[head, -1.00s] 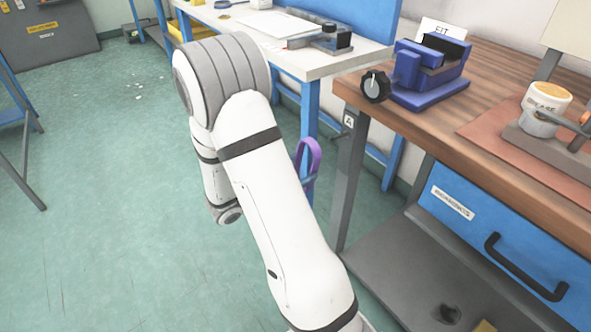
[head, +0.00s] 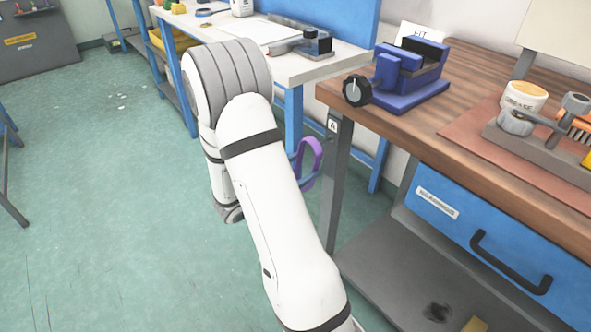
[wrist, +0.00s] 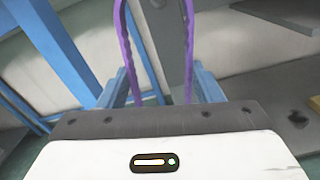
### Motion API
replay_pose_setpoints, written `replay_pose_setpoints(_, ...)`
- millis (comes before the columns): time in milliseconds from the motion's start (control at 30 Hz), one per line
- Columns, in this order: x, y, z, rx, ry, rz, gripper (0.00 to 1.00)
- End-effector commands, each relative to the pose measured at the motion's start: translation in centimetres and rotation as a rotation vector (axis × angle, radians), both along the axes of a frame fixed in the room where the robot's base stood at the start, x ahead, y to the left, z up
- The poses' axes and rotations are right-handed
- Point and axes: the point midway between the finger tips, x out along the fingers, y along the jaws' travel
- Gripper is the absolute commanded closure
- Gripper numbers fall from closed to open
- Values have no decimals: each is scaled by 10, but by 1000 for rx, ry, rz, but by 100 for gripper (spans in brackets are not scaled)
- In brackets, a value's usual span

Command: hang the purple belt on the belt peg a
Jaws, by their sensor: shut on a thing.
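The purple belt (head: 316,154) hangs as an upright loop just left of the wooden bench's front leg in the head view. Its two strands also show in the wrist view (wrist: 123,40), rising from between the blue fingers. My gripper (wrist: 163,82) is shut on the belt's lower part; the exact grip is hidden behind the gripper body. In the head view my arm hides most of the gripper. A label "A" (head: 333,125) marks the grey leg under the bench corner. Belt peg a itself is too small to make out clearly near that label.
The wooden bench (head: 450,130) carries a blue vise (head: 412,75) at its corner. A blue drawer (head: 470,220) and a grey lower shelf (head: 390,280) are below. A white-topped table (head: 340,62) with blue legs stands behind. The green floor at left is open.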

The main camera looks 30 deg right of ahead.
Motion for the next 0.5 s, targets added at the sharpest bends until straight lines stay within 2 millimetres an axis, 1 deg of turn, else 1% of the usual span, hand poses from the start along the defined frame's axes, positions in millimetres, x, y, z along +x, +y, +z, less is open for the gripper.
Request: replay_pose_setpoints(500,2,-26,-3,0,-1,-2,64)
